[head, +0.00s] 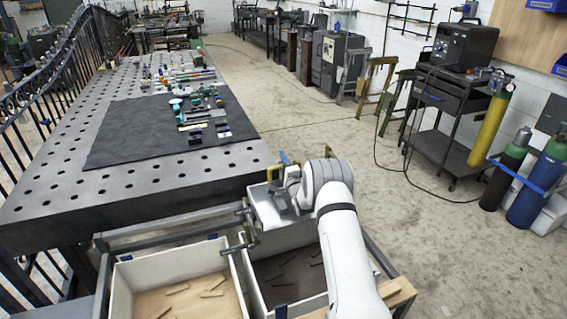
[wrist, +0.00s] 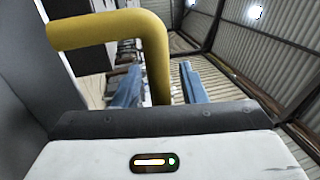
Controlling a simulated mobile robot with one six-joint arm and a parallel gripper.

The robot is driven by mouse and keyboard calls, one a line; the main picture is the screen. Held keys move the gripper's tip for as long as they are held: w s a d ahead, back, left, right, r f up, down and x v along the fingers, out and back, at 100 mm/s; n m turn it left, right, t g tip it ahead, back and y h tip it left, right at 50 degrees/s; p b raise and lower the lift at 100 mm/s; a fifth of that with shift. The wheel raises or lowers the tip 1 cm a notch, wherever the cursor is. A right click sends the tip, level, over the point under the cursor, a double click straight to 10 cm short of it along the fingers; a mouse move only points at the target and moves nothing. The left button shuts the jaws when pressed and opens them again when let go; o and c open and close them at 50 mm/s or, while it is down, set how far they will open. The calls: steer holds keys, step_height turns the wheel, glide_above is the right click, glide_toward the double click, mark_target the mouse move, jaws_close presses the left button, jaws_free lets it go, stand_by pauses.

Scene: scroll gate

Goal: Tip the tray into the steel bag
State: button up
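The metal tray (head: 266,208) is held tilted in the air above the near edge of the table and the right bag. Its yellow handle (wrist: 156,60) passes between the blue fingers of my gripper (wrist: 160,85), which is shut on it. In the head view my gripper (head: 284,170) is partly hidden by my white wrist. Two open, white-walled bags hang side by side: the left bag (head: 122,286) has a tan inside, the right bag (head: 243,278) a dark inside. Both hold several thin pieces. I cannot read which is the steel bag.
A perforated steel table (head: 60,190) with a black mat (head: 135,130) and many small tools stands at left. A metal frame surrounds the bags. Gas cylinders (head: 492,120) and a welder cart (head: 445,130) stand at right. The floor between is clear.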

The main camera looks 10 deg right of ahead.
jaws_close()
stand_by(0.3)
stand_by(0.4)
steer(key=shift+b, duration=0.4)
